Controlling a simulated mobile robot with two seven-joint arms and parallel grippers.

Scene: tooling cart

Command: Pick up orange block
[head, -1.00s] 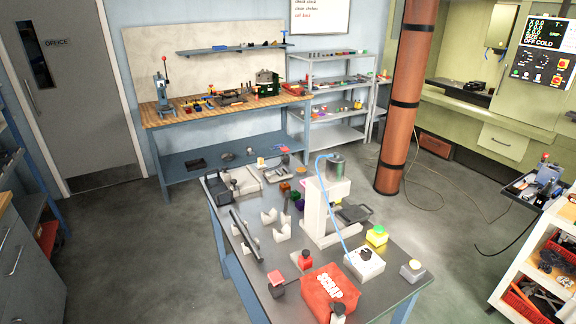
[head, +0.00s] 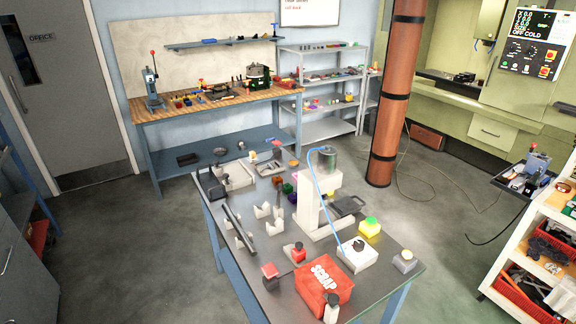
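A small orange-brown block (head: 277,181) sits on the far half of the dark-topped table (head: 300,238) in the head view. It is small and dim, so its exact shade is hard to tell. A green block (head: 287,188) stands just to its right, with a purple block (head: 293,198) slightly nearer. Neither of my grippers shows in the head view.
A white stand machine (head: 318,205) with a blue hose rises right of the blocks. White V-shaped blocks (head: 268,218) lie nearer. A red scrap bin (head: 323,281) stands at the near end. A workbench (head: 215,100) and brown column (head: 392,100) stand beyond.

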